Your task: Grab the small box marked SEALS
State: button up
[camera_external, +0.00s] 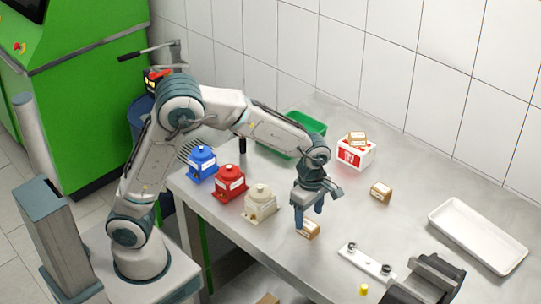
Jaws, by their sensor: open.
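Several small brown boxes with white labels are in view, and the print is too small to tell which one says SEALS. One small box (309,230) lies on the bench right under my gripper (308,218). My gripper is open and points down, with its fingers at this box; I cannot tell whether they straddle or touch it. Another small brown box (381,192) sits alone further right on the bench. Small brown boxes (357,138) also rest on a white and red carton (352,155).
Blue (202,163), red (230,182) and cream (260,203) pump-like units stand left of my gripper. A green bin (300,133) is behind my wrist. A white tray (478,235) is at right. A plate with bolts (365,264) and a dark fixture (425,282) are in front.

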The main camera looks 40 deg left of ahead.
aim_at(308, 224)
notch_tip(308, 224, down, 4)
jog(key=shift+r, duration=0.25)
jog(key=shift+c, duration=0.3)
jog(key=c, duration=1)
jog(key=shift+r, duration=0.1)
